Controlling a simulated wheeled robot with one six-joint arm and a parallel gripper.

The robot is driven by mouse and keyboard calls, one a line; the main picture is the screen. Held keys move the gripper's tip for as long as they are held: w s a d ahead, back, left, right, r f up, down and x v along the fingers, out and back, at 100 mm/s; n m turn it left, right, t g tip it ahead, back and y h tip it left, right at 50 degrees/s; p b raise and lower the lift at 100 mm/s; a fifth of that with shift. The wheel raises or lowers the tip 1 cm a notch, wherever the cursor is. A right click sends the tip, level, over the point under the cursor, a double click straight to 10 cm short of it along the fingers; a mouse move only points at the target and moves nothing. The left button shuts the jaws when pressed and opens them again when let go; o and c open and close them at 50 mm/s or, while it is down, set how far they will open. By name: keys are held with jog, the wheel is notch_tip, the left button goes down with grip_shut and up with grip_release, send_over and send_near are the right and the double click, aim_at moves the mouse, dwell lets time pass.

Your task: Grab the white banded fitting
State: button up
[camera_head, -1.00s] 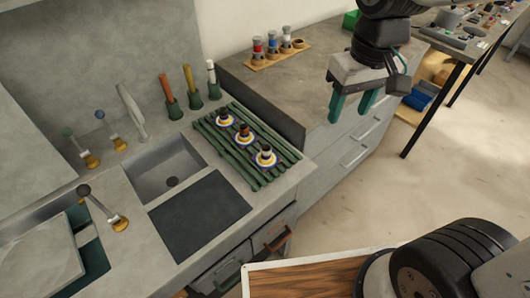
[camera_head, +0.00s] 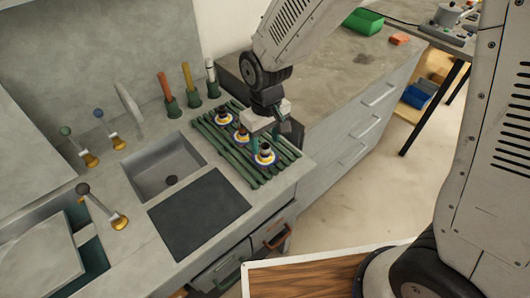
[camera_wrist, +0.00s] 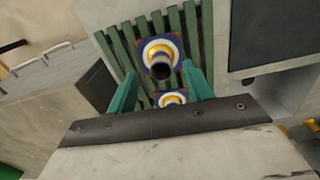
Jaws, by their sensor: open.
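Three dark-topped fittings stand on white, yellow and blue round bases on the green slatted rack: a front one (camera_head: 264,152), a middle one (camera_head: 243,135) and a back one (camera_head: 223,117). No white band can be told clearly on any of them. My gripper (camera_head: 263,141) is open and points down at the front of this row. In the wrist view, its green fingers (camera_wrist: 160,86) lie either side of one fitting (camera_wrist: 160,68), apart from it. A second fitting (camera_wrist: 172,98) shows closer to the palm, partly hidden by it.
The slatted rack (camera_head: 284,150) sits beside the sink (camera_head: 165,178). Upright red, yellow and white-topped handles (camera_head: 211,72) stand behind it. My arm hides part of that counter.

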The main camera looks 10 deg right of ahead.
aim_at(266, 157)
jog(key=shift+f, duration=1.45)
grip_shut()
jog(key=shift+r, duration=0.15)
